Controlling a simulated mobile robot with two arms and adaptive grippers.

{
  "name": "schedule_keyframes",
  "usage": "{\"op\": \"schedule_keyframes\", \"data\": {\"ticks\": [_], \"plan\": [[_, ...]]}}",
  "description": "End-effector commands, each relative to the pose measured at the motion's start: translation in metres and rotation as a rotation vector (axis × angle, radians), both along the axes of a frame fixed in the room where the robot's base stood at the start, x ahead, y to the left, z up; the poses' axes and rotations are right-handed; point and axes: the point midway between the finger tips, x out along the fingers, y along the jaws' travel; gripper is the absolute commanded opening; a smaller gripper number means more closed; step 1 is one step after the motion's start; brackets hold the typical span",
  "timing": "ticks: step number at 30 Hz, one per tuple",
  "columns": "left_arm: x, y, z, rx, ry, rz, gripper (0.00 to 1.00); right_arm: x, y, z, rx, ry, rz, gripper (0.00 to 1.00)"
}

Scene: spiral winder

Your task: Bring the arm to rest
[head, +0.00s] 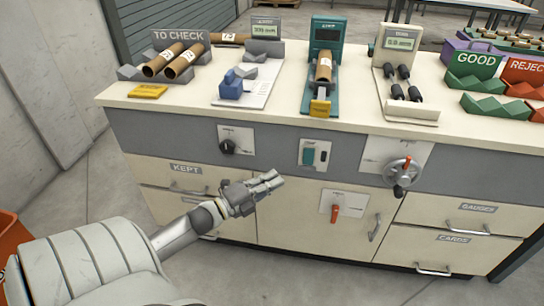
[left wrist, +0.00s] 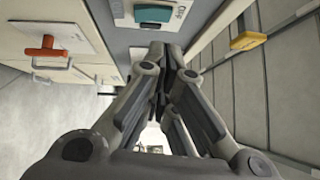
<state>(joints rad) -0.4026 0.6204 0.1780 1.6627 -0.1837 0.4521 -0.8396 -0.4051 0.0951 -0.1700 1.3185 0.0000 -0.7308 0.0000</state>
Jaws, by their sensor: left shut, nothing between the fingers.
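My left arm comes in from the lower left in the head view. Its gripper (head: 274,181) is in front of the bench's cabinet front, below the grey control strip and right of the KEPT drawer (head: 187,182). The fingers are together and hold nothing. In the left wrist view the gripper (left wrist: 162,52) also shows shut and empty, pointing toward the teal rocker switch (left wrist: 155,14). An orange-handled lever (left wrist: 45,50) is at the left there. My right gripper is not in view.
The bench top (head: 200,109) bears a TO CHECK rack (head: 178,37) with brown tubes, several instruments, and green GOOD (head: 475,66) and red REJECT (head: 525,70) holders. A knob (head: 227,146), an orange lever (head: 334,211) and a handwheel (head: 403,172) stick out. Floor in front is clear.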

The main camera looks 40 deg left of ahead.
Motion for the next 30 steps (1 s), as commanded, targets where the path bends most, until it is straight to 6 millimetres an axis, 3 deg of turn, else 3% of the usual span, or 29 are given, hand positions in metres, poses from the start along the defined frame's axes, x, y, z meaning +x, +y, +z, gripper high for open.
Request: {"op": "schedule_keyframes", "data": {"ticks": [11, 15, 17, 20, 23, 27, 30], "plan": [[0.000, 0.000, 0.000, -0.001, 0.001, 0.001, 0.00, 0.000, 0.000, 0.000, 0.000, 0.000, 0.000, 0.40], [-0.001, 0.002, -0.021, -0.056, 0.058, 0.038, 0.00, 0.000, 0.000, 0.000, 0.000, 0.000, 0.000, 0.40], [-0.004, 0.005, -0.046, -0.124, 0.126, 0.086, 0.00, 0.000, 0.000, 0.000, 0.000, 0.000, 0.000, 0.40], [-0.015, 0.005, -0.108, -0.290, 0.294, 0.199, 0.00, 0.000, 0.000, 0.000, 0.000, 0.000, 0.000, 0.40], [-0.039, -0.006, -0.181, -0.481, 0.486, 0.339, 0.00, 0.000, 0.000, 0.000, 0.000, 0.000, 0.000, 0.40], [-0.088, -0.039, -0.271, -0.718, 0.742, 0.536, 0.00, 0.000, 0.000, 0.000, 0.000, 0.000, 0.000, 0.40], [-0.129, -0.072, -0.324, -0.860, 0.913, 0.678, 0.00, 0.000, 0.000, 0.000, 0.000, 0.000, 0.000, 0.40]]}}
